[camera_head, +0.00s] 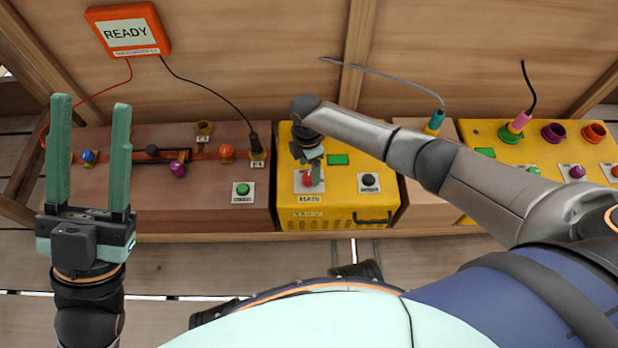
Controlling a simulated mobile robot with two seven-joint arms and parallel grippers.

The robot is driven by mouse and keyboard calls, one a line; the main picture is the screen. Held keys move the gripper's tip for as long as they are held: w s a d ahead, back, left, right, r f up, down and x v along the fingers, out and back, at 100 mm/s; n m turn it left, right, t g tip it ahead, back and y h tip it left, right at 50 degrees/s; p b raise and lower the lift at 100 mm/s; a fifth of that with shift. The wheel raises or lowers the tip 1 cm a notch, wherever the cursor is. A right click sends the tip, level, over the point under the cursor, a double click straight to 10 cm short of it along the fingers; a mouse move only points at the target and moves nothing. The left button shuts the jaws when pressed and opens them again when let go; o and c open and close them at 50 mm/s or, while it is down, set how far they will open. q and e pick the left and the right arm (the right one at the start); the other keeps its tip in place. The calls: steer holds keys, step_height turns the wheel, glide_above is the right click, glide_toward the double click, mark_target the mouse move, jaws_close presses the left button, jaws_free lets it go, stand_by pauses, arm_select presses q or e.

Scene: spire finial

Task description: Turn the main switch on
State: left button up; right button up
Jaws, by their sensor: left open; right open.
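A yellow box (341,198) stands in the middle of the bench, with a red knob or switch (307,181) on a white plate at its front left. My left gripper (91,102) is open and empty, raised in front of the brown panel (205,198) at the left.
A black knob (369,182) sits on the yellow box's right, above a dark handle. The brown panel has a green button (242,189) and several coloured knobs. An orange display (128,31) reads READY. Another yellow panel (545,150) at the right carries plugs and sockets.

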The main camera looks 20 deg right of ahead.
mark_target(309, 176)
steer(key=shift+f+b, duration=0.6)
steer(key=shift+f, duration=1.05)
jaws_close()
